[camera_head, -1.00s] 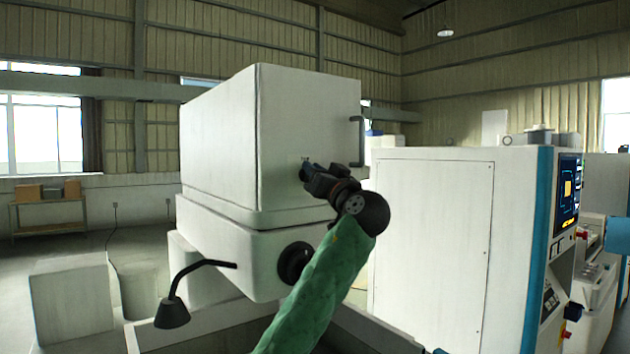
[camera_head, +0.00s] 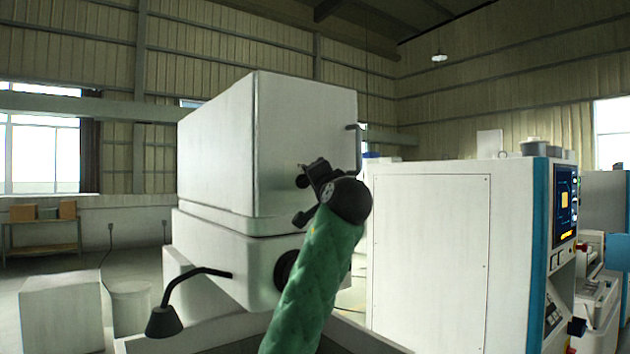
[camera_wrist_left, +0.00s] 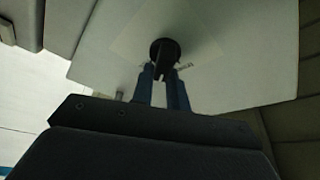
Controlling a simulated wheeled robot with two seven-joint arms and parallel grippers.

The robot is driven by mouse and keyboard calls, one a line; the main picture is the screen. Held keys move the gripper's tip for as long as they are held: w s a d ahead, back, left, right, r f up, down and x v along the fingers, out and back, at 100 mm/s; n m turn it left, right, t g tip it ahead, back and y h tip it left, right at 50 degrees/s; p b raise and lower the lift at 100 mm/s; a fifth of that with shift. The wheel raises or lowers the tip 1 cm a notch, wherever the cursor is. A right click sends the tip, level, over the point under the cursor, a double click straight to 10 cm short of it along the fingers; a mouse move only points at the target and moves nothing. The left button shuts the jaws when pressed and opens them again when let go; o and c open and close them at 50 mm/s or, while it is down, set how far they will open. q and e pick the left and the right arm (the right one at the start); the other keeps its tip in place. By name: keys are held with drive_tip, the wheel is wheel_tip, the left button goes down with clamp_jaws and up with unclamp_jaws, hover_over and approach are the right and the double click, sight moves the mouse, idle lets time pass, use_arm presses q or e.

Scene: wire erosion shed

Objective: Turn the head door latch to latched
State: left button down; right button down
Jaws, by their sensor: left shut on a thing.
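The head door latch is a small dark round knob with a short bar; in the left wrist view the latch (camera_wrist_left: 164,48) stands on the pale door face (camera_wrist_left: 215,75). My left gripper (camera_wrist_left: 160,74) has its two blue fingers shut on the latch bar. In the head view my left gripper (camera_head: 304,183) is at the front face of the white machine head (camera_head: 285,115), and my green-sleeved arm rises to it from below. There the gripper hides most of the latch, so its exact angle cannot be told. My right gripper is in neither view.
A dark door handle (camera_head: 356,148) stands right of the latch, close above my wrist. A black lamp (camera_head: 165,320) on a bent arm juts out at lower left. A large white cabinet (camera_head: 430,260) stands close on the right.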

use_arm(q)
drive_tip(key=m, duration=0.2)
drive_tip(key=m+g+h, duration=0.1)
drive_tip(key=m, duration=0.1)
drive_tip(key=f+m+g+p, duration=0.1)
drive_tip(key=m, duration=0.1)
drive_tip(key=shift+w+m+h, duration=0.1)
drive_tip(key=shift+m+h, duration=0.2)
drive_tip(key=shift+m, duration=0.1)
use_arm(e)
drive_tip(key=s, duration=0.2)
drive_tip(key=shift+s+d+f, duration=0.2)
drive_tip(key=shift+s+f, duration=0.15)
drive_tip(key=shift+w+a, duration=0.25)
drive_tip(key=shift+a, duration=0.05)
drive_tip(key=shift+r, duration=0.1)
